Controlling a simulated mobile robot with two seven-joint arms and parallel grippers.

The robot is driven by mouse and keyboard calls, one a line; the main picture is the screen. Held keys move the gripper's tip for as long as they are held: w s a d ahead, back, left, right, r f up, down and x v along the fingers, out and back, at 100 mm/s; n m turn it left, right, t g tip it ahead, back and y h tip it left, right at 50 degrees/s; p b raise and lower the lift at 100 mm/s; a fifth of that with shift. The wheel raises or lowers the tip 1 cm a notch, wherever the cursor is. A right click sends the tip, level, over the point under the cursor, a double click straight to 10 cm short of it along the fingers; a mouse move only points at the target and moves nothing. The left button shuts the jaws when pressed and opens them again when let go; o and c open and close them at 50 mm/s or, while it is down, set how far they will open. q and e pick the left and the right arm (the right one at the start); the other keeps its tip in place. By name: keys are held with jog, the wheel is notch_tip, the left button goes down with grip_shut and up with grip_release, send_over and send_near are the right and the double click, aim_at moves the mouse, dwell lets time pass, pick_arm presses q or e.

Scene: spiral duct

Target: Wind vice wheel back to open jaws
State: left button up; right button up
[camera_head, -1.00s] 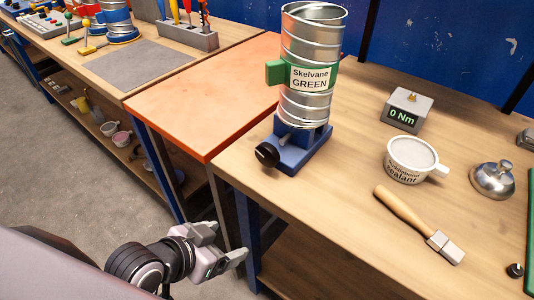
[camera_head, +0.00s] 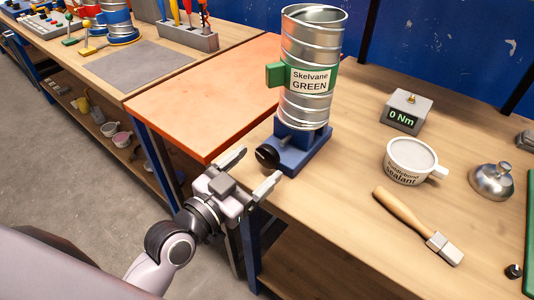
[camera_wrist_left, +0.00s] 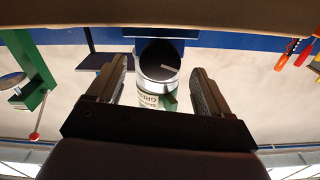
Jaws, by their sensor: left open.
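The blue vice (camera_head: 302,152) stands at the near left corner of the wooden bench. Its black wheel (camera_head: 267,155) faces the bench's front edge. A silver spiral duct (camera_head: 311,38) with a green "Skelvane GREEN" band (camera_head: 309,78) stands upright in the vice. The jaw gap is hidden. My left gripper (camera_head: 256,170) is open and empty, its fingertips just short of the wheel. My right gripper is not in view.
An orange-topped table (camera_head: 200,110) adjoins on the left.

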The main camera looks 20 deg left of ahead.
aim_at(265, 158)
pick_arm(q)
jog(key=shift+x, duration=2.2)
jog(key=c, duration=1)
jog(key=shift+r+n+p, duration=0.15)
jog(key=shift+n+p, duration=0.85)
jog(key=shift+p, duration=0.2)
jog(key=shift+c, duration=0.2)
jog(key=shift+n+p, duration=0.45)
jog(key=shift+n, duration=0.75)
